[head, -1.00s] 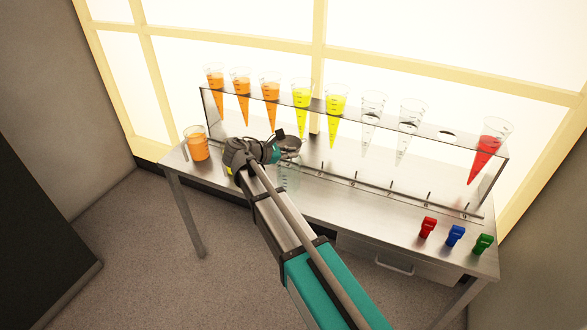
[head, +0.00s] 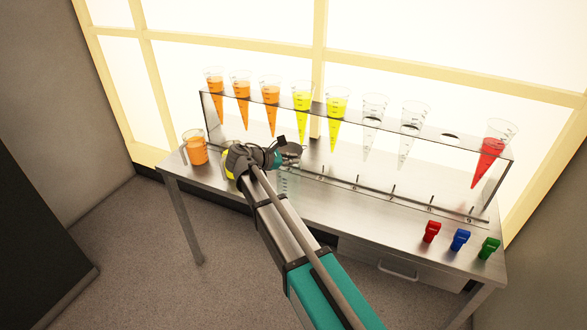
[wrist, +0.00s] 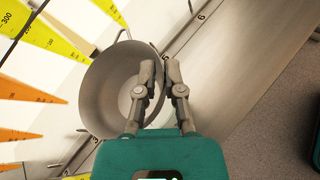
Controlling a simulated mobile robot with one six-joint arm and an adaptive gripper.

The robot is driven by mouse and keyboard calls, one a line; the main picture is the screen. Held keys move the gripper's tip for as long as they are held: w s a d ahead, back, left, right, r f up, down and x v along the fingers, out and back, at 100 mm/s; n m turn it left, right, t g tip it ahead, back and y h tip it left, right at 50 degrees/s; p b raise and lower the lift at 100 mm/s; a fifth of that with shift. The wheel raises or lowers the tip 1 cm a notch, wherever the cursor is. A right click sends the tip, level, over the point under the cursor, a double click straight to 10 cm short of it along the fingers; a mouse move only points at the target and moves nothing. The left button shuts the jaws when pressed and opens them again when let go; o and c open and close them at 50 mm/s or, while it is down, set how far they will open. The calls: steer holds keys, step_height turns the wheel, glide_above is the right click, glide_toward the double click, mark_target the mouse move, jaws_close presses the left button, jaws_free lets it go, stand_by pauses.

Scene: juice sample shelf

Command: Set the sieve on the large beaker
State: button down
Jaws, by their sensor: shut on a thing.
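The sieve (wrist: 98,92) is a grey metal bowl with a lug on its rim. In the wrist view my gripper (wrist: 158,72) is shut on its right-hand edge. In the head view the sieve (head: 293,149) is held at my gripper (head: 279,158), in front of the shelf. A clear glass beaker (head: 287,184), seemingly the large beaker, stands on the table below them. My arm and gripper hide much of it. I cannot tell whether the sieve touches its rim. The beaker cannot be made out in the wrist view.
A clear shelf (head: 385,131) holds a row of cones with orange, yellow, clear and red contents close behind my gripper. A jug of orange juice (head: 197,154) stands at the table's left end.

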step_height(320, 180, down, 2)
steer(key=shift+f+b, duration=0.15)
steer(key=shift+b, duration=0.7)
steer(key=c, duration=0.8)
jaws_free()
steer(key=shift+o, duration=0.2)
steer(key=shift+s, duration=0.1)
steer(key=p+v, duration=0.4)
steer(key=v, duration=0.8)
